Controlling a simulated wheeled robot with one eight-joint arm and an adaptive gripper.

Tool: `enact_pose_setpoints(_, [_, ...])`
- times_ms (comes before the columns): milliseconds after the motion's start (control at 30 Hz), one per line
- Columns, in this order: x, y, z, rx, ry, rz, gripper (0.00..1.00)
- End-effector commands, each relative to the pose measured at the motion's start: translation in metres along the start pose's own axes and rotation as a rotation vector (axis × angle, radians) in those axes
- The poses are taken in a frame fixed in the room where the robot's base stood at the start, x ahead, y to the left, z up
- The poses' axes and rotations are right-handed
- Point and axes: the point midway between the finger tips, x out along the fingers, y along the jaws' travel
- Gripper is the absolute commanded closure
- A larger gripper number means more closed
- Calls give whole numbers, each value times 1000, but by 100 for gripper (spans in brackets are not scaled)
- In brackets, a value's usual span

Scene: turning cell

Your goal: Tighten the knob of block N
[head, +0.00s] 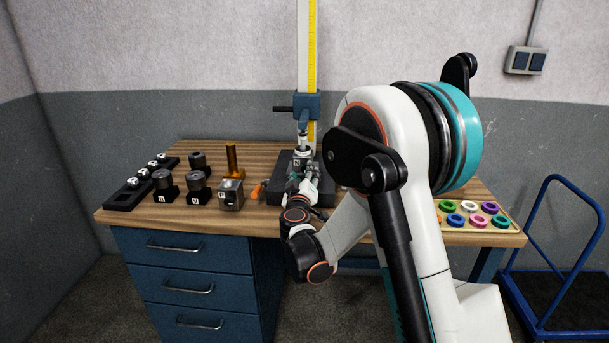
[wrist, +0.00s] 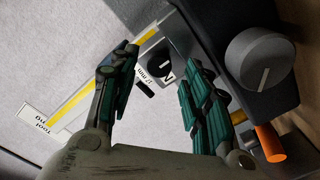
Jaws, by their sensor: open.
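In the head view, block N (head: 303,158) is small and grey with a white N label. It is at the dark base (head: 327,191) of the tall column stand. In the wrist view, block N (wrist: 149,42) shows the N label beside its round black knob (wrist: 160,63). My gripper (wrist: 160,70) is open, with green-padded fingers. The knob appears between the fingertips in the picture; the gap in depth cannot be told, and I see no contact. My gripper also shows in the head view (head: 301,180), just in front of the block, partly hidden by my arm.
A grey round knob (wrist: 262,60) on a dark body and an orange handle (wrist: 270,143) are close to my right finger. Several blocks (head: 196,188), a brass post (head: 234,160) and a black rack (head: 125,199) stand left. A ring tray (head: 508,230) lies right.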

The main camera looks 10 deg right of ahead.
Motion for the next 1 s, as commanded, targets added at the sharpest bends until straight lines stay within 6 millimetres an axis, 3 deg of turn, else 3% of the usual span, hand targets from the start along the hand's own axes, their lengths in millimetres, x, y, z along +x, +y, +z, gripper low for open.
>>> enact_pose_setpoints(300, [-65,-1,0,0,1,-2,56])
enact_pose_setpoints(500, [-94,-1,0,0,0,-1,56])
enact_pose_setpoints(1000, [-104,0,1,1,-2,0,56])
